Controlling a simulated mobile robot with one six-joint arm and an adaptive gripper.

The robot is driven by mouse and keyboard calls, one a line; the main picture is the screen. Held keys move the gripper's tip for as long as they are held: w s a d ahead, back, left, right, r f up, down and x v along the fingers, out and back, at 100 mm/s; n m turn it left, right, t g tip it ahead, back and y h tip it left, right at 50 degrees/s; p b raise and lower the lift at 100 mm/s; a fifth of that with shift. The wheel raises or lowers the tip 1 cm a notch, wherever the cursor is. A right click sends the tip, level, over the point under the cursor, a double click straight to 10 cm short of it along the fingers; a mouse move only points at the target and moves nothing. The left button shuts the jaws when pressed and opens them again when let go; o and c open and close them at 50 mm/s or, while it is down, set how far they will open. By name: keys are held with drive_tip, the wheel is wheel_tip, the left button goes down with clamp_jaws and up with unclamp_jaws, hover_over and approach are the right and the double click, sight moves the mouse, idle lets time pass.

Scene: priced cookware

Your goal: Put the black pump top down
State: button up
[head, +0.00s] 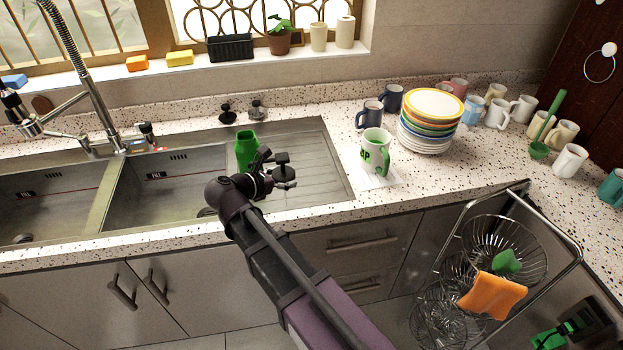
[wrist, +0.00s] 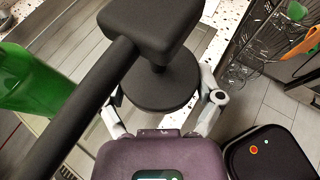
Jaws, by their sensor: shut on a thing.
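A green bottle (head: 246,150) stands just left of the pump top. It also shows at the left edge of the wrist view (wrist: 38,85), partly behind the spout. The gap beneath the pump top is hard to judge.
A dark pump-like piece (head: 227,113) and a greyer one (head: 258,110) stand behind the sink (head: 160,190). A green-and-white mug (head: 375,150), a plate stack (head: 430,120) and several mugs stand to the right. The drainboard (head: 315,165) has free room right of my gripper.

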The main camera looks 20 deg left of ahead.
drive_tip(key=shift+w+d, duration=0.1)
drive_tip(key=shift+w+f+b, duration=0.15)
drive_tip(key=shift+f+b, duration=0.35)
drive_tip(key=shift+b, duration=0.05)
drive_tip(key=f+b, duration=0.1)
drive_tip(key=a+f+b, duration=0.2)
drive_tip(key=f+b, duration=0.1)
drive_tip(key=shift+w, duration=0.4)
drive_tip(key=w+d, duration=0.2)
drive_tip(key=w, duration=0.2)
drive_tip(key=w+d+f, duration=0.1)
drive_tip(key=w+d, duration=0.1)
drive_tip(key=w, duration=0.3)
drive_tip(key=w+d+b, duration=0.1)
drive_tip(key=w+d, duration=0.1)
drive_tip(key=w, duration=0.2)
drive_tip(key=shift+w+f, duration=0.15)
drive_tip(key=shift+w+d, duration=0.1)
